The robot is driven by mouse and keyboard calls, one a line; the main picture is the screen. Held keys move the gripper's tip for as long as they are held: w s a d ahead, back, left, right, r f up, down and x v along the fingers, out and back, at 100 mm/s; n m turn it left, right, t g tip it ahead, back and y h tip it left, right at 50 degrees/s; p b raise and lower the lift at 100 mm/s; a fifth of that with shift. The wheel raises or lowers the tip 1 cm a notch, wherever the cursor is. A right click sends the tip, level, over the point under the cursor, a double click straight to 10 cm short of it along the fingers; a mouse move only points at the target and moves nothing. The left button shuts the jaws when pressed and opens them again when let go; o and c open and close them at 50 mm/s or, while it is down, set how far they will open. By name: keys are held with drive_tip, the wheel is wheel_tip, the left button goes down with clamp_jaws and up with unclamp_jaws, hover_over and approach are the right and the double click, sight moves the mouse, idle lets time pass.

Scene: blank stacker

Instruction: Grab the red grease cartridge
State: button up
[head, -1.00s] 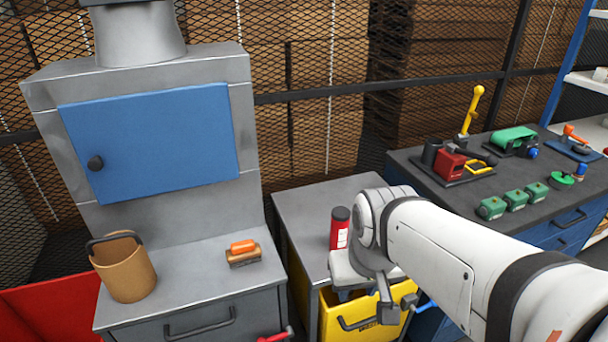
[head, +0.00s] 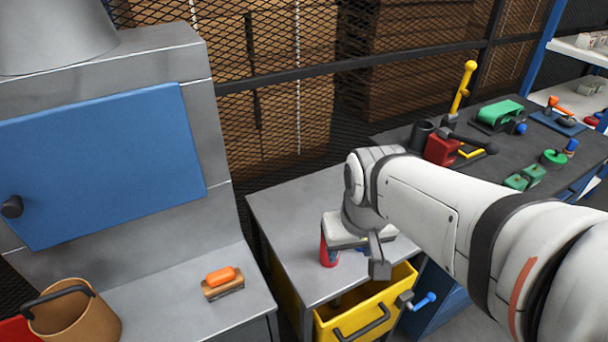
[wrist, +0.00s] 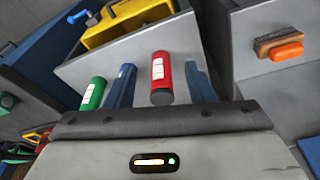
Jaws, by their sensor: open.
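The red grease cartridge (head: 327,252), a red cylinder with a white label and dark cap, stands upright on the grey cabinet top. In the head view my wrist hides its upper part. In the wrist view the red cartridge (wrist: 161,75) shows between the two blue fingers of my gripper (wrist: 159,68), nearer the right finger. The gripper is open, and I cannot tell whether either finger touches the cartridge. A green cylinder (wrist: 93,94) with a white label stands just outside the left finger.
Below the cabinet top (head: 285,215) a yellow drawer (head: 345,322) stands open. An orange-handled brush (head: 222,281) and a brown bucket (head: 85,318) are on the grey bench at left. A dark workbench (head: 400,136) at right holds a red machine (head: 441,150) and green parts.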

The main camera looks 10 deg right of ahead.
drive_tip(key=o, duration=0.4)
drive_tip(key=shift+n+g, duration=0.4)
drive_tip(key=shift+g, duration=0.1)
drive_tip(key=w+p, duration=0.1)
drive_tip(key=w+r+p, duration=0.1)
drive_tip(key=w+p, duration=0.2)
drive_tip(key=w, duration=0.1)
drive_tip(key=shift+w+d+r+p, duration=0.2)
drive_tip(key=shift+d+r+p, duration=0.1)
drive_tip(key=shift+r, duration=0.1)
drive_tip(key=shift+o, duration=0.2)
drive_tip(key=shift+n+g, duration=0.4)
drive_tip(key=shift+g, duration=0.2)
drive_tip(key=w+p, duration=0.1)
drive_tip(key=w, duration=0.1)
drive_tip(key=w+f+p, duration=0.1)
drive_tip(key=w+p, duration=0.2)
drive_tip(key=w, duration=0.1)
drive_tip(key=shift+a+f, duration=0.15)
drive_tip(key=shift+f, duration=0.25)
drive_tip(key=shift+w+f+p, duration=0.5)
drive_tip(key=shift+f, duration=0.05)
wheel_tip(320, 180, down, 3)
drive_tip(key=shift+r, duration=0.15)
drive_tip(key=shift+w+f+p, duration=0.2)
drive_tip(key=shift+f+p, duration=0.15)
drive_tip(key=shift+f, duration=0.95)
drive_tip(key=shift+w+f+p, duration=0.2)
drive_tip(key=shift+f+p, duration=0.15)
drive_tip(key=shift+f, duration=0.9)
